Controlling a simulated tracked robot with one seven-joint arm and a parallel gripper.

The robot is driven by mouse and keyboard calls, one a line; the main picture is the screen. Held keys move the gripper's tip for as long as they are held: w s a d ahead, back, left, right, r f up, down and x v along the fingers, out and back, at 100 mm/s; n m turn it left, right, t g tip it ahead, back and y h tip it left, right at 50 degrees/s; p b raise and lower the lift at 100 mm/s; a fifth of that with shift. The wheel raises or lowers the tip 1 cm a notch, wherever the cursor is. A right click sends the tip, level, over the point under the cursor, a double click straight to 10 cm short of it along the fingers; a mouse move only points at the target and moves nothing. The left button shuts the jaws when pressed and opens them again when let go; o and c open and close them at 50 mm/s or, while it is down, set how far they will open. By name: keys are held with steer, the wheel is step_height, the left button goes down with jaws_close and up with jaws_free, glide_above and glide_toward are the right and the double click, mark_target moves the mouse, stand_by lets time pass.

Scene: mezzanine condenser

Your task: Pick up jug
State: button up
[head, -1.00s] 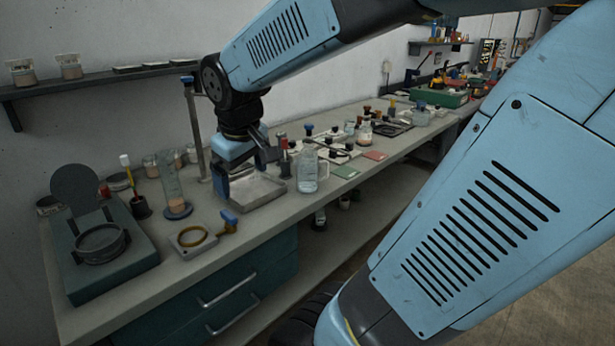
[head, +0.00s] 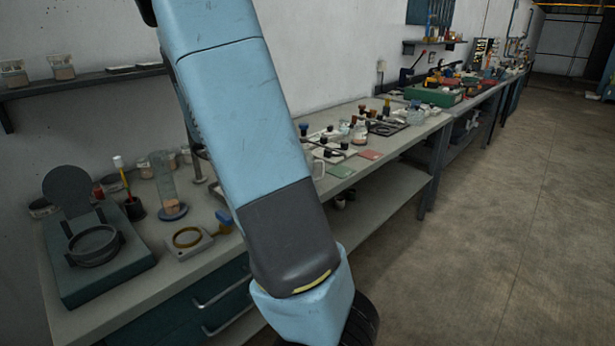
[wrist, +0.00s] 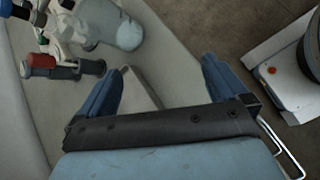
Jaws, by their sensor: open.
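The clear glass jug (head: 318,168) stands on the bench. In the head view my arm covers most of it, and only a sliver shows at the arm's right edge. In the wrist view a pale see-through vessel, which looks like the jug (wrist: 128,34), is at the upper left, beyond the left finger. My gripper (wrist: 167,70) is open and empty, its two blue fingers wide apart over the bench top. The jug is outside the fingers and apart from them. In the head view my gripper is hidden behind my arm.
Red and dark capped items (wrist: 62,66) lie left of the fingers in the wrist view. A glass cylinder (head: 168,185), a ring on a square block (head: 188,238) and a green device (head: 100,265) stand on the bench's left part. Floor (head: 500,230) is open at right.

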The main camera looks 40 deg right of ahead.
steer(key=w+d+n+h, duration=0.4)
steer(key=w+d+n, duration=0.1)
steer(key=w+n, duration=0.1)
steer(key=x, duration=1.3)
steer(key=shift+s+d+f, duration=0.1)
steer(key=shift+d, duration=0.25)
steer(key=c, duration=1)
